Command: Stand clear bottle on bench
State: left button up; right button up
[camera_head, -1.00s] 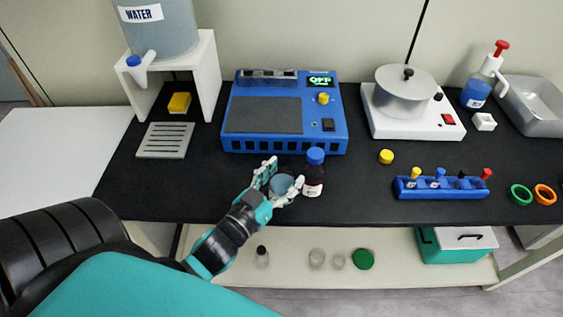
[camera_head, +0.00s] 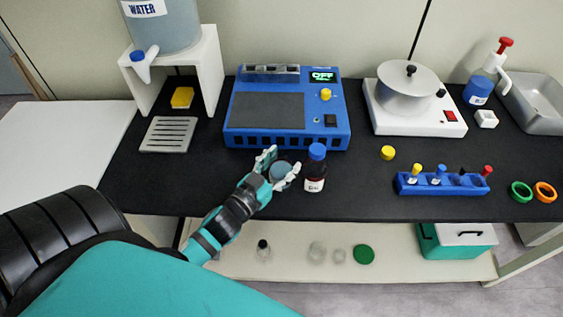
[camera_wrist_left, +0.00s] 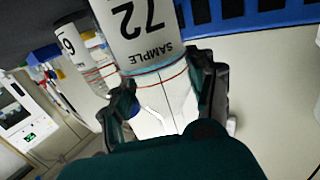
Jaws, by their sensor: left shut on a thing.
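My left gripper (camera_head: 279,172) is shut around a clear bottle (camera_head: 282,178) over the front middle of the black bench (camera_head: 400,210). From above, mainly its round, bluish-grey top shows between the fingers. In the left wrist view, the fingers (camera_wrist_left: 165,90) close on both sides of the bottle (camera_wrist_left: 160,65), whose white label reads "SAMPLE" and "72". I cannot tell whether its base touches the bench. My right gripper is not in view.
A brown bottle with a blue cap (camera_head: 316,168) stands just right of the gripper. A blue device (camera_head: 285,115) with an "OFF" display is behind. A blue rack (camera_head: 443,184) stands at right.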

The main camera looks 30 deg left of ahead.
pick_arm(q)
jog(key=o, duration=1.2)
jog(key=shift+r, duration=0.1)
jog(key=shift+s, duration=0.35)
jog(key=s, duration=0.5)
jog(key=s+b, duration=0.1)
jog(key=s, duration=0.4)
jog(key=shift+s+a+r, duration=0.15)
jog(key=shift+s+a, duration=0.05)
jog(key=shift+s, duration=0.05)
jog(key=shift+s+r+b, duration=0.15)
jog(key=shift+s+b, duration=0.15)
jog(key=shift+s, duration=0.1)
